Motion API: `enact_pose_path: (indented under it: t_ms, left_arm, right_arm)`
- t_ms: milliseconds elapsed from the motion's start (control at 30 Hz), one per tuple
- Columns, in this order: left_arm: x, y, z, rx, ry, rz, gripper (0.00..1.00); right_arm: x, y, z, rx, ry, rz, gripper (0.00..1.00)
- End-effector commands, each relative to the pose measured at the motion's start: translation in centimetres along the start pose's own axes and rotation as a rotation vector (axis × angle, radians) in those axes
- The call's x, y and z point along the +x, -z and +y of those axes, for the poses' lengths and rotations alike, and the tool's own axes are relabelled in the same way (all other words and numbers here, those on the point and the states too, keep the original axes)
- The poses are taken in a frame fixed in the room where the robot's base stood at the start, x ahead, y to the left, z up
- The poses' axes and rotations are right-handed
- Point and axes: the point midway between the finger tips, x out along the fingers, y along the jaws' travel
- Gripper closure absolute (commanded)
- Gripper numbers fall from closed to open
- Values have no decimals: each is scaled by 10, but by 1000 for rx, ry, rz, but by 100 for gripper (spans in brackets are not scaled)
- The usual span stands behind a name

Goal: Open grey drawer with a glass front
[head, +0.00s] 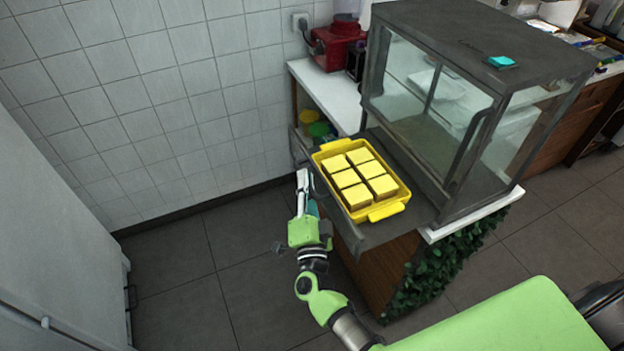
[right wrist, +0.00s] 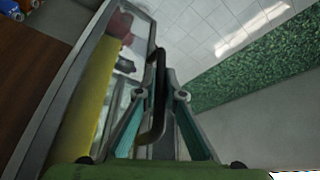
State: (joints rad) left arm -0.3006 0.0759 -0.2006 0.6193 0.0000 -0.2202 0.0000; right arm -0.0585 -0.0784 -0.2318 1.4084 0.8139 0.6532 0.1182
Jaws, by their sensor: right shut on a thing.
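The grey drawer (head: 378,235) sticks out from under the glass display case, with a yellow tray (head: 383,212) of yellow square cakes standing in it. Its narrow front edge faces my right gripper. In the right wrist view, the drawer's black bar handle (right wrist: 160,75) passes between the fingers of my right gripper (right wrist: 164,95), which is shut on it. In the head view my right gripper (head: 303,180) is at the drawer's front edge, beside the tray; the handle is hidden there. My left gripper is not in view.
The display case (head: 460,30) stands above and right of the drawer. A red blender (head: 340,45) stands on the white counter (head: 328,95) behind. Green leaves (head: 450,265) cover the counter's side. Grey floor (head: 215,230) in front of the drawer is clear, up to the tiled wall.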

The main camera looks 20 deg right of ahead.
Motion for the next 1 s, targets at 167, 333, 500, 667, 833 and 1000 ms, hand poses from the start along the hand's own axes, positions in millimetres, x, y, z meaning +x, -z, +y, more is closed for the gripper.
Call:
enact_pose_path:
  t_ms: [167, 333, 500, 667, 833, 1000]
  left_arm:
    - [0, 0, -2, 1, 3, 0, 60]
    - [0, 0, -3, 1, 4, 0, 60]
    - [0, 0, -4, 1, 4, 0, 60]
    - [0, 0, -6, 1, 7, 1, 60]
    - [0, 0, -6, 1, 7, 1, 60]
    - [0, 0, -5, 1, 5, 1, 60]
  right_arm:
    - [0, 0, 0, 1, 0, 0, 100]
    - [0, 0, 0, 1, 0, 0, 75]
    - [0, 0, 0, 1, 0, 0, 74]
    - [0, 0, 0, 1, 0, 0, 74]
    - [-14, -1, 2, 1, -3, -1, 74]
    - [-48, -1, 2, 1, -4, -2, 74]
